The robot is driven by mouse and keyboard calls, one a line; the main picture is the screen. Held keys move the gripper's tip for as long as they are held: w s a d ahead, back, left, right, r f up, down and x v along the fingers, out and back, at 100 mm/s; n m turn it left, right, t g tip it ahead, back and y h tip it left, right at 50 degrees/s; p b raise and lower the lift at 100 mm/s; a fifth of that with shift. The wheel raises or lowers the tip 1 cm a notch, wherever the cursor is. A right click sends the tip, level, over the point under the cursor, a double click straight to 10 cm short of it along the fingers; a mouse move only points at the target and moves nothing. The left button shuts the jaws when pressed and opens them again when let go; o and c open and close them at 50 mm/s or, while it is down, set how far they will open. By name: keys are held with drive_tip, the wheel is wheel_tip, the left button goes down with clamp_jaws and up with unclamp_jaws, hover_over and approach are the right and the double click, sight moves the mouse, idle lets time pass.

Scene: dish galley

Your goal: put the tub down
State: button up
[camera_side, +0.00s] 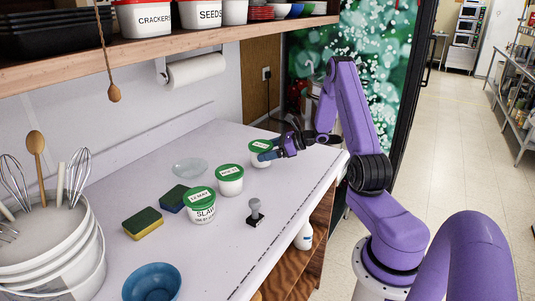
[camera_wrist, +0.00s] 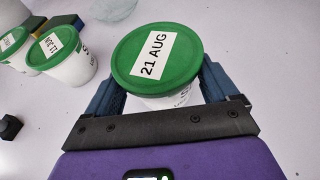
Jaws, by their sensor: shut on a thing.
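My gripper (camera_side: 266,151) is shut on a white tub with a green lid (camera_side: 260,146). In the wrist view the held tub (camera_wrist: 156,60) is upright between the two blue fingers, and its lid label reads 21 AUG. It is at the far part of the white counter (camera_side: 150,190); I cannot tell whether its base touches the surface. Two other green-lidded tubs stand on the counter: a middle tub (camera_side: 230,180) and a nearer one marked SLAW (camera_side: 201,207). Both also show at the left of the wrist view.
A glass bowl (camera_side: 190,168), two sponges (camera_side: 143,223), a grey-handled stamp (camera_side: 255,212) and a blue bowl (camera_side: 152,283) are on the counter. A whisk bucket (camera_side: 50,260) stands at front left. A shelf (camera_side: 160,50) and a hanging cord are above. Counter around the held tub looks clear.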

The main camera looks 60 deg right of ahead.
drive_tip(key=shift+f, duration=0.45)
drive_tip(key=o, duration=1.1)
drive_tip(key=shift+f, duration=0.1)
drive_tip(key=shift+c, duration=0.2)
